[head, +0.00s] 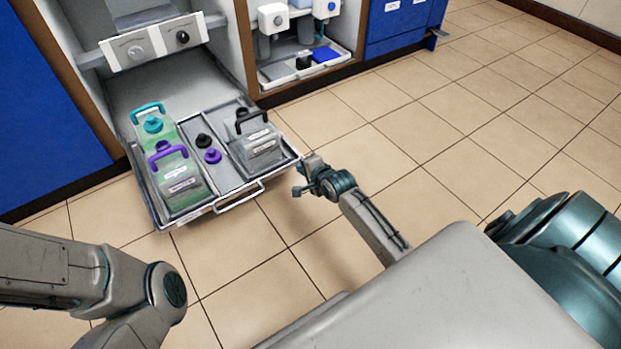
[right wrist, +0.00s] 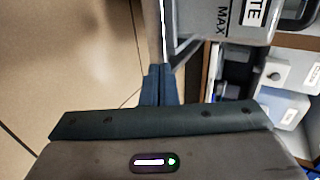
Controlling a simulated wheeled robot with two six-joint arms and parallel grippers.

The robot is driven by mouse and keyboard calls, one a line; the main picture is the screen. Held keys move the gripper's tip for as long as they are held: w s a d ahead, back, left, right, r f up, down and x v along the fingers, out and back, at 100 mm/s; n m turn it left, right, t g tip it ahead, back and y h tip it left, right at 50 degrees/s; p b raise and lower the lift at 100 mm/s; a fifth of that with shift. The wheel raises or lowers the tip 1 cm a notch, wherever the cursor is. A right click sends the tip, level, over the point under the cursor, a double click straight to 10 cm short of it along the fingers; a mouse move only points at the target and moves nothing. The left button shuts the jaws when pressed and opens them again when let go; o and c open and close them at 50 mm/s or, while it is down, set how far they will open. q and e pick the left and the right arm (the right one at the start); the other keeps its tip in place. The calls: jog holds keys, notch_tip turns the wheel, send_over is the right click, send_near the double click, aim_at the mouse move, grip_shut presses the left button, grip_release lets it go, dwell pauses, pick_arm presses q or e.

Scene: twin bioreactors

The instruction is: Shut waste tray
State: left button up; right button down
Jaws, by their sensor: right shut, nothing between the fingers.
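The waste tray (head: 222,183) is pulled out of the left cabinet bay, over the tiled floor. Its silver handle (head: 240,198) is on the front edge. The tray holds two greenish bottles with teal (head: 153,122) and purple (head: 172,168) handles, a grey container with a black handle (head: 254,141), and loose black and purple caps (head: 212,156). My right gripper (head: 300,180) is shut and empty beside the tray's front right corner; contact is unclear. In the right wrist view its closed fingers (right wrist: 160,84) point at the tray edge near a labelled container (right wrist: 238,20). My left gripper is out of frame.
A control panel with knobs (head: 153,46) sits above the tray's bay. The neighbouring bay holds a smaller tray (head: 330,66) with a blue item. Blue cabinets (head: 402,24) stand at both sides. The tiled floor (head: 450,130) to the right is clear.

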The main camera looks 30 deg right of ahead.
aim_at(295, 161)
jog(key=w+b, duration=0.2)
jog(key=w, duration=0.1)
jog(key=shift+w+f, duration=0.15)
jog(key=shift+f, duration=0.05)
jog(key=shift+w+r, duration=0.15)
jog(key=shift+w, duration=0.25)
